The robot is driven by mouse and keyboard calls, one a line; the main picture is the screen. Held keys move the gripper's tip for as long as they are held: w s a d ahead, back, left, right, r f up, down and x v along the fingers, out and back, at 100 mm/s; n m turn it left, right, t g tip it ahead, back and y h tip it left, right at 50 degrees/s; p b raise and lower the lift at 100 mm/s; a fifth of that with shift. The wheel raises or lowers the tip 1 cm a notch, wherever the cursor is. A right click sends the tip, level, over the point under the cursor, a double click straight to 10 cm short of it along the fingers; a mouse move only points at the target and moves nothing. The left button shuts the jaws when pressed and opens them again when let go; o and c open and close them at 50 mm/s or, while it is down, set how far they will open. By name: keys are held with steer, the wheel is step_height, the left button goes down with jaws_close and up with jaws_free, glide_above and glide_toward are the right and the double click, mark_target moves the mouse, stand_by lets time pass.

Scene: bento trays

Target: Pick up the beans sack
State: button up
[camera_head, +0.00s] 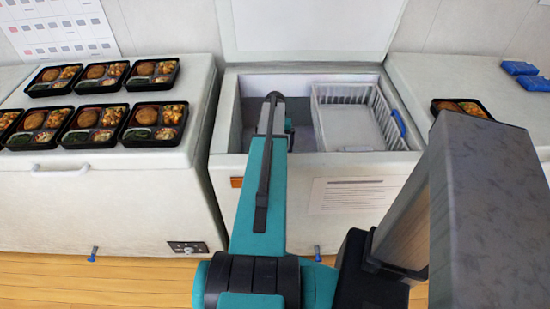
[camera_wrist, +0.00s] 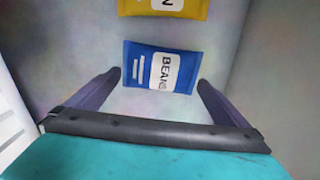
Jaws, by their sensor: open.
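The beans sack (camera_wrist: 160,68) is a blue packet with a white label reading "BEANS". It lies on the floor of the open chest freezer (camera_head: 226,140), seen in the wrist view. My gripper (camera_wrist: 158,84) is open, with its two dark fingers spread to the left and right of the sack's near part. I cannot tell how far above the sack the fingertips are. In the head view my teal arm reaches into the left part of the freezer and hides its inside there, so the sack does not show.
A yellow sack (camera_wrist: 165,7) lies just beyond the beans sack. A white wire basket (camera_head: 350,120) hangs in the freezer's right half. Bento trays (camera_head: 95,142) stand on the closed freezer at left. Blue packs (camera_head: 519,68) and a tray (camera_head: 462,109) are on the right one.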

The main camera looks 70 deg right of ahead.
steer(key=shift+f, duration=0.15)
steer(key=shift+f+p, duration=0.65)
steer(key=shift+f, duration=1.8)
steer(key=c, duration=1)
steer(key=shift+r, duration=0.1)
steer(key=shift+r+b, duration=0.75)
steer(key=shift+r, duration=4.2)
